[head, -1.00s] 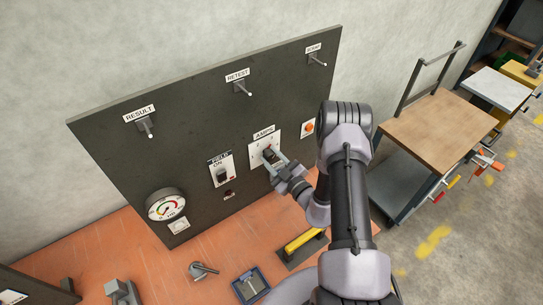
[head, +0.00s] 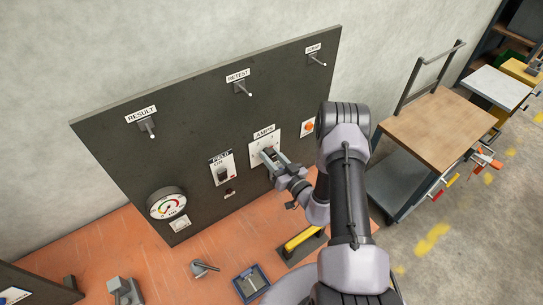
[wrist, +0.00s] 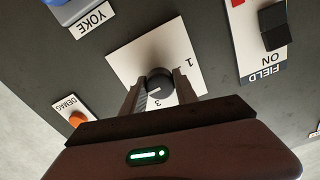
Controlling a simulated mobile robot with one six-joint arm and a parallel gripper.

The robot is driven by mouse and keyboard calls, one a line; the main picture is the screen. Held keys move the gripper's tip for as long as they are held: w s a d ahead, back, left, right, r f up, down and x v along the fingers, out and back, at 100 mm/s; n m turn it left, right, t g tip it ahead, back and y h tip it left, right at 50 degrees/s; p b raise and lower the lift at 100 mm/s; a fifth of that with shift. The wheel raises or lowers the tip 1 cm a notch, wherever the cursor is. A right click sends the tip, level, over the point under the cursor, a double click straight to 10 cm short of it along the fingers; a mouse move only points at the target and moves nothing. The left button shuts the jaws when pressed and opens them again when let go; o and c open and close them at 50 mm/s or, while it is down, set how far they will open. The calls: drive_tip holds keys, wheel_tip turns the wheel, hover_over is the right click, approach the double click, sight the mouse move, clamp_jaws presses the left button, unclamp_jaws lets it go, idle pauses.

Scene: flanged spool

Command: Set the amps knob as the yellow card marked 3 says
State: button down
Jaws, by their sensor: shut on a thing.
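The amps knob (wrist: 158,82) is a round black knob with a pale pointer line, on a white plate (wrist: 120,62) under the AMPS label in the head view (head: 264,133). In the wrist view the plate shows a 1 and a 3; other marks are hidden. The pointer lies on the knob's side toward the 3, but its exact setting is unclear. My gripper (wrist: 158,90) is shut on the knob, one finger on each side. It also shows at the panel in the head view (head: 269,156). I see no yellow card marked 3.
The dark panel also carries a FIELD switch (head: 223,170), an orange DEMAG button (wrist: 78,119), a dial gauge (head: 166,204) and hooks labelled RESULT (head: 148,129) and RETEST (head: 241,88). A yellow bar (head: 304,239) and a blue-framed tray (head: 251,283) lie on the orange bench below.

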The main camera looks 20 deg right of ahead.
drive_tip(key=shift+f+m, duration=0.1)
drive_tip(key=shift+m, duration=0.2)
idle(0.4)
drive_tip(key=c, duration=0.9)
unclamp_jaws()
drive_tip(key=shift+c, duration=0.2)
drive_tip(key=s+d, duration=0.3)
drive_tip(key=s, duration=1.4)
drive_tip(key=shift+d, duration=0.15)
